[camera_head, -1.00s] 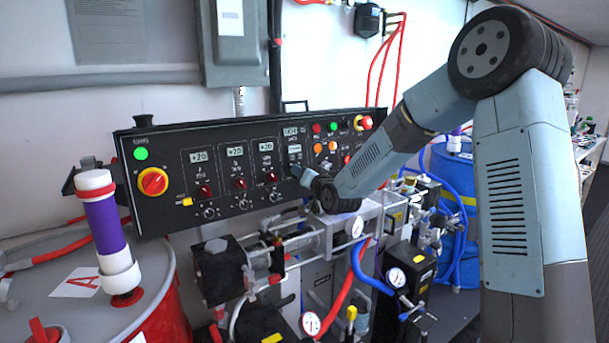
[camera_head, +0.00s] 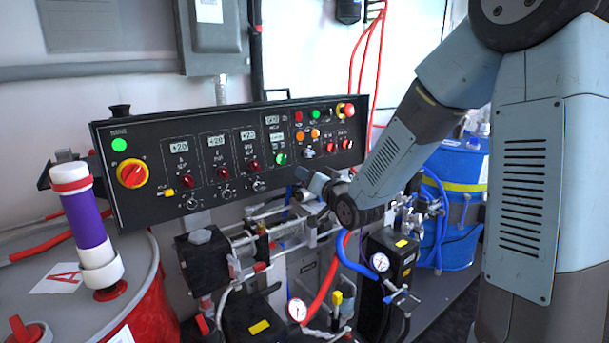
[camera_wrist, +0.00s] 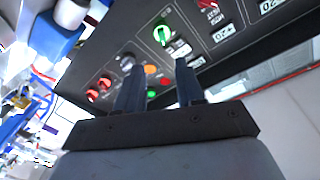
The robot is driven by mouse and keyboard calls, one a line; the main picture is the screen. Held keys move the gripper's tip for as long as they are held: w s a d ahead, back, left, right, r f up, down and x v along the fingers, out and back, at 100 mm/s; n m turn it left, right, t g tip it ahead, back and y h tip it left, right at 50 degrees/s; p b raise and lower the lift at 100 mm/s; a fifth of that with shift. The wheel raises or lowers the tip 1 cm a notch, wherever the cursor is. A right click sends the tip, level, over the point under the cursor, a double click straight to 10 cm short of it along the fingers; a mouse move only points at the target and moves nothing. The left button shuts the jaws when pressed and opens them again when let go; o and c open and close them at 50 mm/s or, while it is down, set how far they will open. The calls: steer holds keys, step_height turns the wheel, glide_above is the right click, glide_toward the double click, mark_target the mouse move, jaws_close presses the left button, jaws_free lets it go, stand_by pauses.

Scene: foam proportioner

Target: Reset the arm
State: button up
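My gripper (camera_wrist: 158,82) shows in the wrist view with its two dark fingers apart and nothing between them. Past the fingers is the black control panel (camera_wrist: 225,75), with a green knob (camera_wrist: 162,34), an orange button (camera_wrist: 150,69) and red knobs. In the head view my arm reaches down and left from the right side. Its end, with my gripper (camera_head: 302,174), is in front of the lower right part of the control panel (camera_head: 150,208). The fingers are small and hard to make out there. I see no contact with the panel.
Pump machinery with gauges (camera_head: 297,310) and hoses stands below the panel. A red drum (camera_head: 150,310) with a purple-and-white cylinder (camera_head: 84,222) is at left. A blue drum (camera_head: 455,205) stands behind my arm at right. A grey box (camera_head: 213,35) hangs on the wall above.

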stand_by(0.3)
steer(key=s+d+r+g+h, duration=0.35)
steer(key=s+d, duration=0.45)
steer(key=s, duration=0.3)
steer(key=s+d+r+g+h, duration=0.2)
steer(key=s+d+g+h, duration=0.25)
steer(key=s+d, duration=0.45)
steer(key=s+d+g, duration=0.1)
steer(key=s+g, duration=0.1)
steer(key=s, duration=1.1)
steer(key=shift+s+d+n, duration=0.3)
steer(key=shift+s, duration=0.1)
steer(key=shift+f, duration=0.1)
steer(key=shift+o, duration=0.5)
